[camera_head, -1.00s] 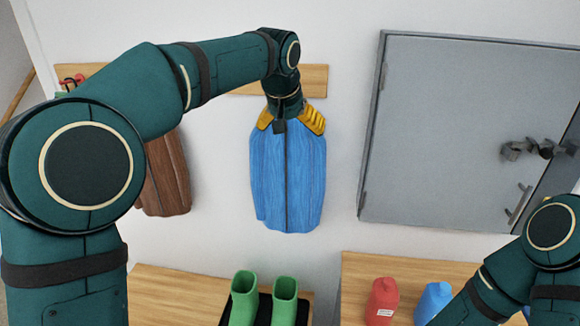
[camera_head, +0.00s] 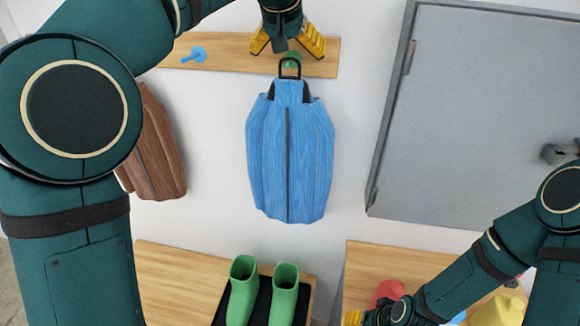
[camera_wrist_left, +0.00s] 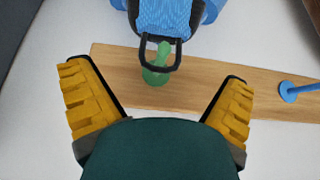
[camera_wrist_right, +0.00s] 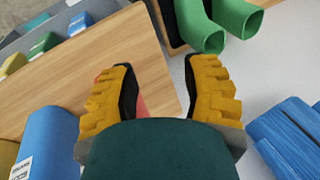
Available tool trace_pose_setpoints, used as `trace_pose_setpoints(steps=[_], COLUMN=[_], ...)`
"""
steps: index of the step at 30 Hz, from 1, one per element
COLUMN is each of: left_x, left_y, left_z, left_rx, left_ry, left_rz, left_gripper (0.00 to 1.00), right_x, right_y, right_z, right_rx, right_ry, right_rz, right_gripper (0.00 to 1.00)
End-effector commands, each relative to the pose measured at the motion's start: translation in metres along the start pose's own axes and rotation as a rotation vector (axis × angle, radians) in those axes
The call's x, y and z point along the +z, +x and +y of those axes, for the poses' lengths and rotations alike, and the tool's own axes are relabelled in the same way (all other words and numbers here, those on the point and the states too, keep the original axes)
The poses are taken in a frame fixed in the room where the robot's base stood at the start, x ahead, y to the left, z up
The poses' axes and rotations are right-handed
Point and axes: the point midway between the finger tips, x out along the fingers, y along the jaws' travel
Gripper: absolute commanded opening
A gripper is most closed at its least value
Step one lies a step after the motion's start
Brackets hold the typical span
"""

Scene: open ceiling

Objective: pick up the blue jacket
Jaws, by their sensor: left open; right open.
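The blue jacket (camera_head: 290,160) hangs upright on the wall by a black loop (camera_head: 290,66) over a green peg (camera_head: 294,58). In the left wrist view, the jacket (camera_wrist_left: 168,18) is at the top, with its loop around the green peg (camera_wrist_left: 156,70). My left gripper (camera_head: 288,48) is open and empty, over the peg board just above the loop; its yellow fingers (camera_wrist_left: 158,85) spread wide on either side of the peg. My right gripper (camera_wrist_right: 160,85) is open, low at the right by the bench, away from the hanging jacket.
The wooden peg board (camera_head: 225,50) also carries a blue peg (camera_head: 194,54). A brown jacket (camera_head: 155,150) hangs at the left. Green boots (camera_head: 285,290) stand on a black mat below. A grey cabinet (camera_head: 480,120) is at the right. A red bag (camera_head: 386,292) is near my right gripper.

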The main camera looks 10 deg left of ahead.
Motion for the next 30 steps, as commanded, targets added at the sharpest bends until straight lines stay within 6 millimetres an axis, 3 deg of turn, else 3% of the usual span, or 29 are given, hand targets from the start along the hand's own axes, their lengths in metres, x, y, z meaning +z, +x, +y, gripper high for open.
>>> trace_pose_setpoints(steps=[8, 16, 26, 30], left_x=[0.001, 0.001, 0.001, 0.001], left_y=[0.021, 0.057, 0.063, 0.063], left_z=[0.000, 0.000, 0.000, 0.000], left_rx=[0.000, 0.001, 0.002, 0.001], left_ry=[0.000, 0.000, 0.000, 0.000], left_rz=[-0.001, -0.001, 0.001, 0.001], left_gripper=[1.00, 1.00, 1.00, 0.51], right_x=[0.000, 0.000, 0.000, 0.000], right_y=[0.000, -0.001, -0.001, -0.001], right_z=[0.000, 0.000, 0.000, 0.000], right_rx=[0.000, 0.000, 0.000, 0.000], right_ry=[0.000, 0.000, 0.000, 0.000], right_rz=[0.000, 0.000, 0.000, 0.000], right_gripper=[0.47, 0.47, 0.47, 0.47])
